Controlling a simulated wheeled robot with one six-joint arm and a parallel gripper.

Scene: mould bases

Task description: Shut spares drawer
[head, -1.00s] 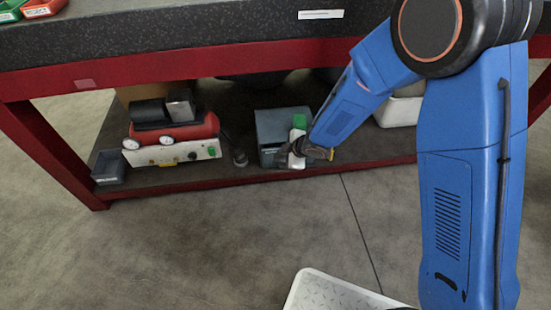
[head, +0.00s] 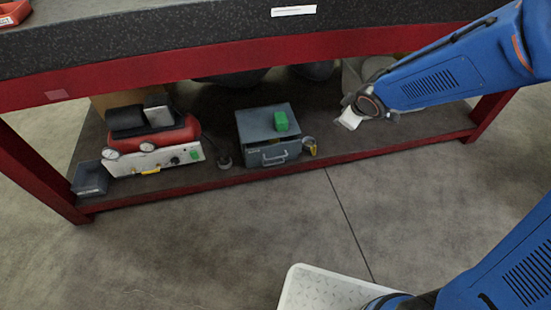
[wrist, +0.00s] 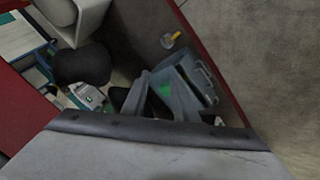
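The grey-blue drawer cabinet (head: 262,122) stands on the lower shelf under the bench. Its drawer front (head: 270,158) with a pale handle faces the floor side. A dark gap shows above the front, so the drawer appears partly out; how far is hard to tell. The cabinet also shows in the wrist view (wrist: 170,76), with the handle side to the right. My gripper (head: 352,120) is to the right of the cabinet, apart from it. In the wrist view its two grey fingers (wrist: 157,80) stand apart with nothing clear between them.
A red and white machine (head: 155,147) and a small grey bin (head: 90,178) are to the left. The red bench beam (head: 200,70) runs above; the floor in front is clear.

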